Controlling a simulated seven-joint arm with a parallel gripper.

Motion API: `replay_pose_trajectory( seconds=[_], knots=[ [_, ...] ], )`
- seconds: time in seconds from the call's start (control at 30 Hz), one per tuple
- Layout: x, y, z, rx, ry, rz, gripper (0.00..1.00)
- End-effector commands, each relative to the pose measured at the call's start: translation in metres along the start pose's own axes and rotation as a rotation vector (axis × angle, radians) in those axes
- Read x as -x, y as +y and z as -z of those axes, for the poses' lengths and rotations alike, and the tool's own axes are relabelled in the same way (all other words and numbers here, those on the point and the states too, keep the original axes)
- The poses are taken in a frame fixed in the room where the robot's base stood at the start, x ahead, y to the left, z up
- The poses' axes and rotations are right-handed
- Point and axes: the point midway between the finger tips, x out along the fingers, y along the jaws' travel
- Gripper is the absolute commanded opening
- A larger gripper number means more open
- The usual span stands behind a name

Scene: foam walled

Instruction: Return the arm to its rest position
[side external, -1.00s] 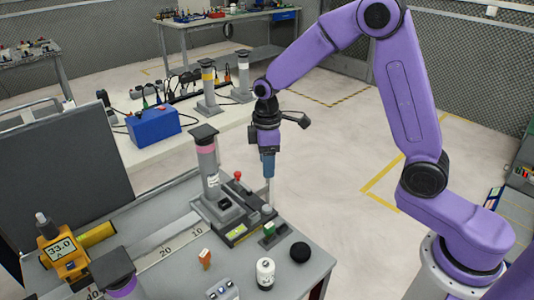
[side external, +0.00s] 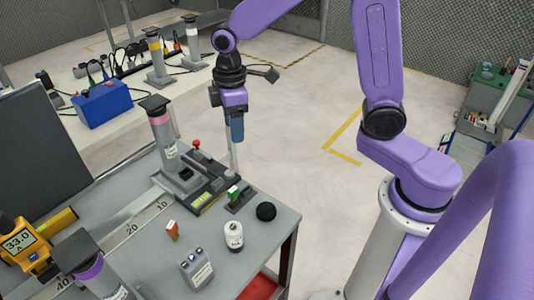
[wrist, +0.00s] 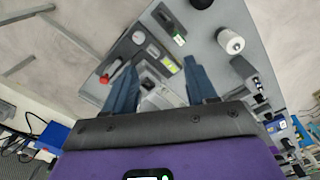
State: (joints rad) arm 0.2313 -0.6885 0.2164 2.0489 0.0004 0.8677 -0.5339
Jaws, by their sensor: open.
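My arm is purple, and my gripper (side external: 237,135) has blue fingers pointing down. In the side view it hangs over or just beside the right edge of the grey table (side external: 215,262), near a device with a green display (side external: 203,200). In the wrist view the two blue fingers (wrist: 155,85) stand apart with nothing between them. The device shows beyond and between them in the wrist view (wrist: 167,62). Its exact height above the table is hard to tell.
A blue box (side external: 102,104) stands on the bench behind.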

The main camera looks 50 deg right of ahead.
Motion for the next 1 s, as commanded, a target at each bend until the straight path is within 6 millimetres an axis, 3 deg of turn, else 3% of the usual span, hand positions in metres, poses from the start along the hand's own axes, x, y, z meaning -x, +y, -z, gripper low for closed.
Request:
replay_pose_trajectory(
  seconds=[0.27, 0.6, 1.0],
  knots=[
    [0.015, -0.057, -0.036, 0.031, 0.008, -0.001, 0.57],
    [0.025, -0.119, -0.097, 0.066, 0.016, 0.001, 0.57],
    [0.025, -0.171, -0.17, 0.101, 0.023, 0.006, 0.57]
  ],
)
